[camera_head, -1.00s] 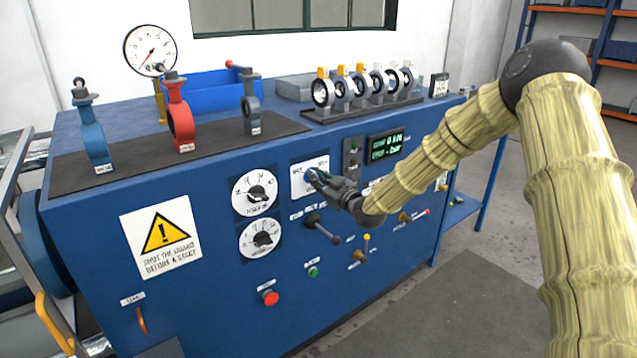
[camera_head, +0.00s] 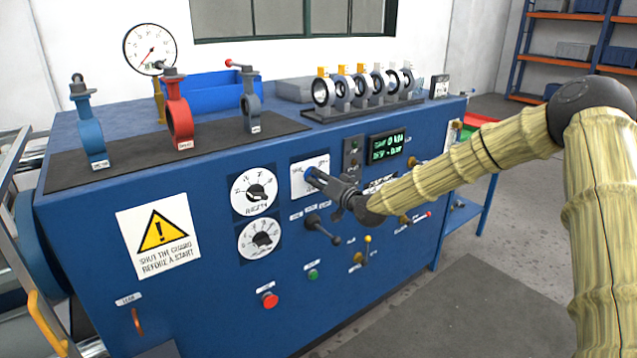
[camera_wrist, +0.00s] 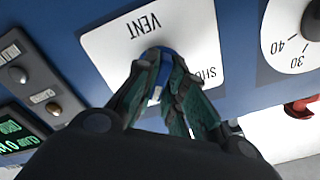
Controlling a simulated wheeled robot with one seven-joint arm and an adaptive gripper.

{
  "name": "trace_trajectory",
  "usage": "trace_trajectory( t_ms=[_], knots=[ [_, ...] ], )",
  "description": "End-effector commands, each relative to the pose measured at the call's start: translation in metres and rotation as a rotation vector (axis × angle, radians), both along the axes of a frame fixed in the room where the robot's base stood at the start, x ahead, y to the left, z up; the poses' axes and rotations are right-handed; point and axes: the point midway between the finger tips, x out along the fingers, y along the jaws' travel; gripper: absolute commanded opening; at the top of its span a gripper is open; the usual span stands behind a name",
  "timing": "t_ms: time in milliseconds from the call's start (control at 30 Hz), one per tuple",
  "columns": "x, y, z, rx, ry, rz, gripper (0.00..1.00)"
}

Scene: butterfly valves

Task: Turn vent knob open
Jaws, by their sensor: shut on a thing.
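The vent knob (camera_wrist: 158,55) is blue and sits on a white plate (camera_head: 300,185) on the front of the blue test bench. My gripper (camera_head: 318,178) reaches the plate from the right. In the wrist view my gripper (camera_wrist: 160,82) has its fingers closed around the knob, which they mostly hide. The knob's exact angle is hard to tell.
Two dials (camera_head: 254,191) sit left of the plate. A lever with a black handle (camera_head: 320,228) is just below my gripper. A green-lit display (camera_head: 387,146) is to the right. Red (camera_head: 270,300) and green (camera_head: 313,274) buttons are lower down.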

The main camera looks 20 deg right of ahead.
Motion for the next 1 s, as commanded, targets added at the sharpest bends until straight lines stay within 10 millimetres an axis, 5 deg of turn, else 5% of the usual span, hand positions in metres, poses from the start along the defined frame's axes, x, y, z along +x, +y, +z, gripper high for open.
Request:
trace_trajectory(
  t_ms=[500,1000],
  knots=[
    [0.0013,-0.0035,0.0003,0.328,0.114,-0.005,0.0],
    [0.0015,-0.0037,0.0013,0.393,0.137,-0.005,0.0]
  ],
)
